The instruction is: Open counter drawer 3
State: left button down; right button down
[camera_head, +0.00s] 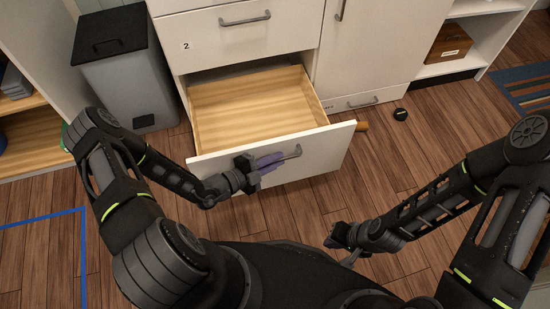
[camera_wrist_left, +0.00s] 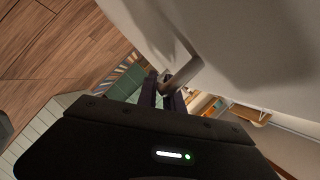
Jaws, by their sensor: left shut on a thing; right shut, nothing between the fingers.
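The counter drawer (camera_head: 330,152) below the drawer labelled 2 is pulled well out, and its light wooden inside (camera_head: 245,100) looks empty. No number shows on its front. My left gripper (camera_head: 270,162) is at the drawer front, shut on the grey bar handle (camera_head: 291,153). The handle also shows between the fingers in the left wrist view (camera_wrist_left: 180,76).
The closed drawer labelled 2 (camera_head: 250,35) is above. A grey bin with a black lid (camera_head: 125,75) stands left of the open drawer. A small black round thing (camera_head: 401,114) lies on the wooden floor at right. Blue tape (camera_head: 83,250) marks the floor at left.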

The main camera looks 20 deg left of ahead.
pick_arm(q)
jog(key=c, duration=1.8)
grip_release()
jog(key=shift+o, duration=0.2)
jog(key=p+v, duration=0.1)
jog(key=v, duration=0.6)
jog(key=shift+s+a, duration=0.3)
